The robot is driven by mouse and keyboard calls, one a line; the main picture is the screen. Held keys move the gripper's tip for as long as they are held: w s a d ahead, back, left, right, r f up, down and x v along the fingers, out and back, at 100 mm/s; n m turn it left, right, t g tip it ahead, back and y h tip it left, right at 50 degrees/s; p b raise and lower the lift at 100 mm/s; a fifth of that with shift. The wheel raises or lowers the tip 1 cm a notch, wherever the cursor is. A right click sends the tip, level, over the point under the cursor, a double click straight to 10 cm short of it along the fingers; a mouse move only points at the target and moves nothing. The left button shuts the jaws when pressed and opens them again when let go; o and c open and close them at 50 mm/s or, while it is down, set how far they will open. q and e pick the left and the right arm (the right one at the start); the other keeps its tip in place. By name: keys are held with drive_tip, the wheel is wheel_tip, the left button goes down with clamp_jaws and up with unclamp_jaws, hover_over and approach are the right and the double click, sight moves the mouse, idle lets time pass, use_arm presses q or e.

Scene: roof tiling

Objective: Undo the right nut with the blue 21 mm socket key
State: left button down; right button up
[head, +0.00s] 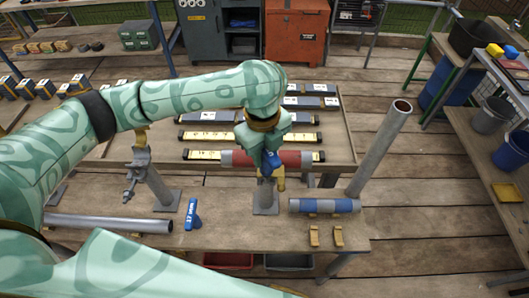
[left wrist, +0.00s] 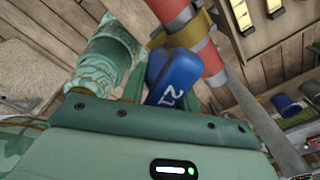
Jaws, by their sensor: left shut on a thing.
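My left gripper (head: 269,146) is shut on the blue socket key (head: 271,161), just in front of a red and grey tube (head: 299,158). In the left wrist view the key (left wrist: 177,79) shows the number 21. Its far end is close to the tube's gold band (left wrist: 188,33); I cannot tell whether it touches. The right nut is hidden behind the key and gripper. A short post (head: 265,197) stands below. Another blue key (head: 192,214), marked 17 mm, is on the table. My right gripper is not in view.
A metal coupler (head: 141,160) sits on another short post at the left. A grey pipe (head: 108,223) lies at the front left, and a blue and grey tube (head: 324,206) lies on the right. A tall leaning pipe (head: 380,148) stands at the right.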

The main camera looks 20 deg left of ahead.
use_arm(q)
drive_tip(key=shift+f, duration=0.55)
drive_tip(key=shift+w+p, duration=0.3)
drive_tip(key=shift+p, duration=0.1)
drive_tip(key=shift+a+r+n, duration=0.1)
drive_tip(key=shift+n, duration=0.2)
drive_tip(key=shift+r+p, duration=0.1)
drive_tip(key=shift+p, duration=0.35)
drive_tip(key=shift+s+n+p, duration=0.1)
drive_tip(key=shift+n+p, duration=0.2)
drive_tip(key=shift+p, duration=0.1)
drive_tip(key=shift+n+p, duration=1.5)
drive_tip(key=shift+p, duration=1.35)
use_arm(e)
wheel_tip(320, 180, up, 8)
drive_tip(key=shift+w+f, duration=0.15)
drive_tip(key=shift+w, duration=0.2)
